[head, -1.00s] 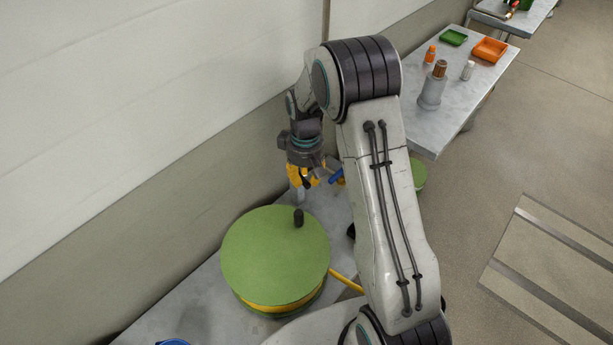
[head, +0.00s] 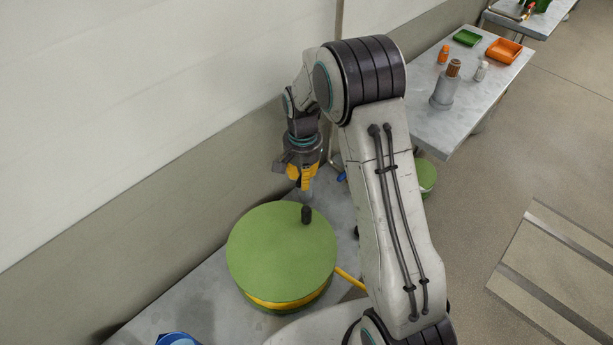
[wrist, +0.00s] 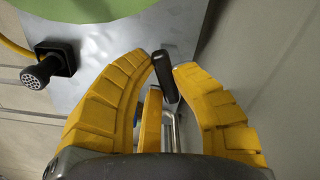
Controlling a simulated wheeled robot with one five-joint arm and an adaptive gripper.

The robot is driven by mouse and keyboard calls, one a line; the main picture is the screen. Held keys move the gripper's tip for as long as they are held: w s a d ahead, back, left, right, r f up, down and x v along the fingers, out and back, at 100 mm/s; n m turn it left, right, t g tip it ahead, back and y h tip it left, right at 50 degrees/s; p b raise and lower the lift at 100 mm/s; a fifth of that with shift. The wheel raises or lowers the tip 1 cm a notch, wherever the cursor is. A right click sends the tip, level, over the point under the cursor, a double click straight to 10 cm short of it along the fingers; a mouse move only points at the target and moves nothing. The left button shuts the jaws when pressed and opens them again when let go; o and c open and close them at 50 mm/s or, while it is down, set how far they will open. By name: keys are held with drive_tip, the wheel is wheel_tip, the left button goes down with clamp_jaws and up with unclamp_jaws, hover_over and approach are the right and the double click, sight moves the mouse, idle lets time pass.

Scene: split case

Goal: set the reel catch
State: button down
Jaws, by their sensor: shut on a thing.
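The green reel (head: 280,252) with a yellow hose wound on it lies on the metal bench, a black knob (head: 306,214) standing on its top near the rim. My gripper (head: 304,186) is at the far side of the reel, pointing down over a grey upright piece (head: 308,196). In the wrist view my yellow fingers (wrist: 163,73) are closed around a black-tipped lever (wrist: 165,77), which I take for the reel catch. A bent metal rod (wrist: 172,130) shows below it between the fingers. The lever's lower part is hidden.
A black fitting (wrist: 50,62) sits at the bench edge in the wrist view. A blue object (head: 177,339) is at the near bench end. The wall runs close on the left. A side table (head: 480,90) holds trays and bottles.

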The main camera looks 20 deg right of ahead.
drive_tip(key=shift+w+a+m, duration=0.15)
drive_tip(key=shift+a+m, duration=0.1)
drive_tip(key=shift+m, duration=0.9)
drive_tip(key=shift+w+a+m, duration=0.15)
drive_tip(key=shift+a+m, duration=0.1)
drive_tip(key=shift+m, duration=0.9)
drive_tip(key=c, duration=1)
unclamp_jaws()
drive_tip(key=shift+w, duration=0.1)
wheel_tip(320, 180, up, 12)
